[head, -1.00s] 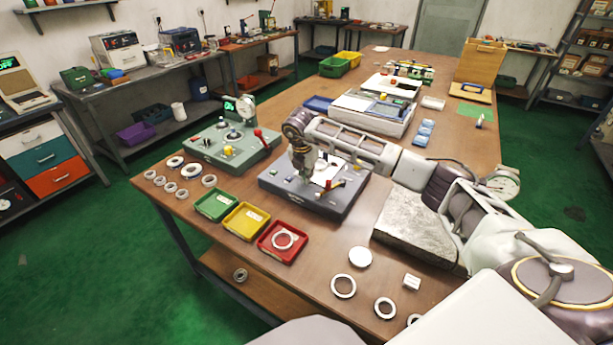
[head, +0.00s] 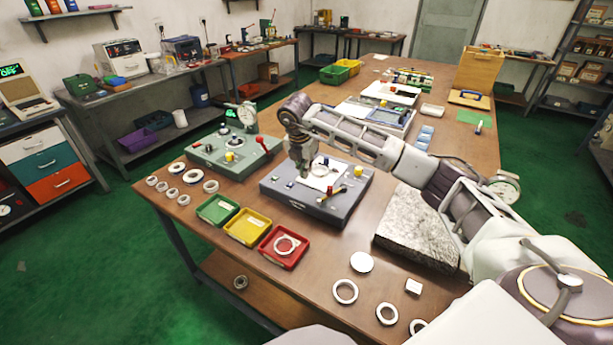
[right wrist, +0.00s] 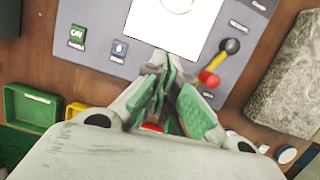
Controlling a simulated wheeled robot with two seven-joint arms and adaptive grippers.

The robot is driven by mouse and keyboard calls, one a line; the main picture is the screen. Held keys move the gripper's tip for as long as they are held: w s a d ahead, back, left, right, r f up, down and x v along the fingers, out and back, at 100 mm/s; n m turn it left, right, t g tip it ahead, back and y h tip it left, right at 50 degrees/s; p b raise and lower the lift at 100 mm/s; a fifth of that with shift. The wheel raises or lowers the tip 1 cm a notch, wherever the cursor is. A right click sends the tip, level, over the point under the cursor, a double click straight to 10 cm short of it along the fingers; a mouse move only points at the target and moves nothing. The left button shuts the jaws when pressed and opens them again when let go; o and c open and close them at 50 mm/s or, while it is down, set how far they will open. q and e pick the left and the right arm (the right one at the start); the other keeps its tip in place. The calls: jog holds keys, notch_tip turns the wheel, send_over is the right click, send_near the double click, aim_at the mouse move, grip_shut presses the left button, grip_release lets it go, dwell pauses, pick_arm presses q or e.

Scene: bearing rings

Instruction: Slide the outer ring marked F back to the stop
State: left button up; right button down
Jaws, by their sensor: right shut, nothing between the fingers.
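A pale ring (head: 319,168) lies on the white plate (head: 314,182) of the grey-blue fixture in the head view. Part of the ring also shows at the top edge of the right wrist view (right wrist: 177,4); no letter on it is legible. My right gripper (head: 303,174) points down over the near left part of the white plate. In the right wrist view its fingertips (right wrist: 160,58) are together and empty, at the plate's near edge, apart from the ring. The stop cannot be made out. My left gripper is not in view.
The fixture has a lever with a red and yellow handle (right wrist: 210,78) right of the gripper. Green, yellow and red trays (head: 287,261) stand in front; the red one holds a ring. A granite block (head: 415,228) is at right, a green gauge stand (head: 215,160) at left.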

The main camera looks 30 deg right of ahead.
jog(key=shift+v, duration=1.6)
jog(key=shift+a, duration=0.1)
